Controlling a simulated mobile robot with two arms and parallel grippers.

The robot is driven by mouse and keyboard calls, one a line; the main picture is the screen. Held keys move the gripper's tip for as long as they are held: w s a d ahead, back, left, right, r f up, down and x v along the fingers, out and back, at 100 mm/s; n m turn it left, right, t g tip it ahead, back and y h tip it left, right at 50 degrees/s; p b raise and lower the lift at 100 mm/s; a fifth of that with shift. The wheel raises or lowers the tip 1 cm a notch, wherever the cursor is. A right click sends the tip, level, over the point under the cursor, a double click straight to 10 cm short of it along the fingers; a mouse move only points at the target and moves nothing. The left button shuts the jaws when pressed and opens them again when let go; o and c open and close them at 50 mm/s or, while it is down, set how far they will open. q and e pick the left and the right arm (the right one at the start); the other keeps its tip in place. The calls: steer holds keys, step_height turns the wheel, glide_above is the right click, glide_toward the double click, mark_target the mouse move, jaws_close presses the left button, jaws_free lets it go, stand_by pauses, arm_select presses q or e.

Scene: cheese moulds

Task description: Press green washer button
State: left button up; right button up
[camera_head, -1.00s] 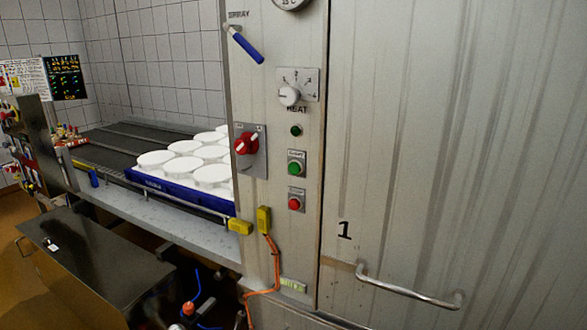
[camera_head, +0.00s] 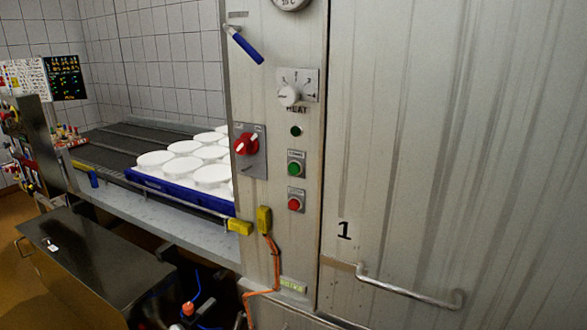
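The green washer button (camera_head: 294,169) sits in a small grey square plate on the metal control panel (camera_head: 270,230), right of the middle of the view. A red button (camera_head: 294,204) in a similar plate is just below it. A small dark green round lamp or button (camera_head: 296,131) is above it, under the HEAT dial (camera_head: 289,95). Neither of my grippers shows in the head view, and nothing covers the green button.
A red rotary switch (camera_head: 246,144) and a blue-handled lever (camera_head: 245,45) stick out of the panel. A blue tray (camera_head: 180,191) of white moulds stands on the conveyor at left. A metal door with a handle (camera_head: 410,292) fills the right.

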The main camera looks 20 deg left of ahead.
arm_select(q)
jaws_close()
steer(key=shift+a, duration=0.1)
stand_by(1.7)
